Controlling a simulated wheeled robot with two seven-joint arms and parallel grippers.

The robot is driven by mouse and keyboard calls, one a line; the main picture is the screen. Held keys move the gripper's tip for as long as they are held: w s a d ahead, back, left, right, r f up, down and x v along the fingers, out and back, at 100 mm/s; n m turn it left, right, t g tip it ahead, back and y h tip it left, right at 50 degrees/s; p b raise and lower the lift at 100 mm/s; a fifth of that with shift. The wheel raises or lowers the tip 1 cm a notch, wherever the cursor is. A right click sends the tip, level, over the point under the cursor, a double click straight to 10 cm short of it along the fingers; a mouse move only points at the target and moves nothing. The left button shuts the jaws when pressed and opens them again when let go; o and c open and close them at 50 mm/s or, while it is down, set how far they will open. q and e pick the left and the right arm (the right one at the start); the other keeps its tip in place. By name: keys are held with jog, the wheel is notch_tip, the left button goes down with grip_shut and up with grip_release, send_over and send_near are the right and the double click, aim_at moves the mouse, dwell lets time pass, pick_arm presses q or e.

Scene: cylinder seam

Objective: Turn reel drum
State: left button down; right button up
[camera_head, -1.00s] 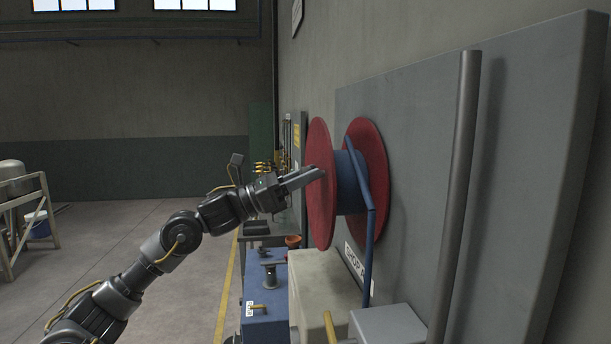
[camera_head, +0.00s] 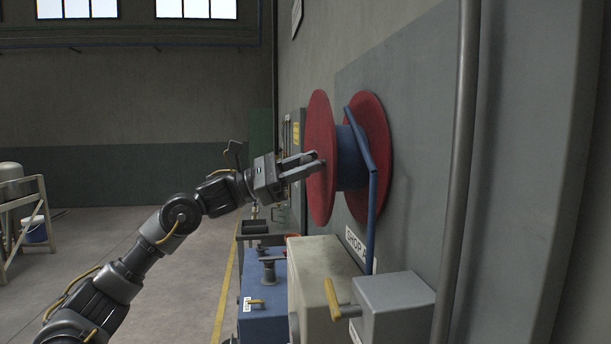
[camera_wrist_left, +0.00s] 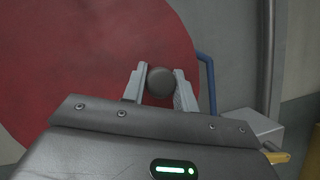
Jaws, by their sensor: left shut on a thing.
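The reel drum has two red flanges, with the near one (camera_head: 319,205) facing my left gripper and the far one (camera_head: 378,130) by the wall panel. A blue hub (camera_head: 350,165) joins them. My left gripper (camera_head: 317,163) is at the near flange's outer face. In the wrist view, its fingers (camera_wrist_left: 160,80) are shut on both sides of a dark round handle knob (camera_wrist_left: 160,86), in front of the red flange (camera_wrist_left: 80,70). My right gripper is not in view.
A blue bracket bar (camera_head: 372,222) bends down in front of the drum. A grey vertical pipe (camera_head: 462,180) stands to the right. Below are a grey box (camera_head: 395,305) with a yellow lever (camera_head: 333,298), a pale cabinet (camera_head: 312,270) and a blue one (camera_head: 262,320).

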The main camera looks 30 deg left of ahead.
pick_arm(q)
jog(key=shift+f+m, duration=0.3)
jog(key=shift+m, duration=0.1)
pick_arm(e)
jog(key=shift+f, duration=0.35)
pick_arm(q)
jog(key=c, duration=1.1)
grip_release()
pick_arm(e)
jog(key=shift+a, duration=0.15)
pick_arm(q)
jog(key=b+v, duration=0.5)
jog(key=v, duration=0.6)
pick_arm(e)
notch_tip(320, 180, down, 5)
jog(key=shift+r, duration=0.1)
pick_arm(q)
jog(key=shift+r, duration=0.1)
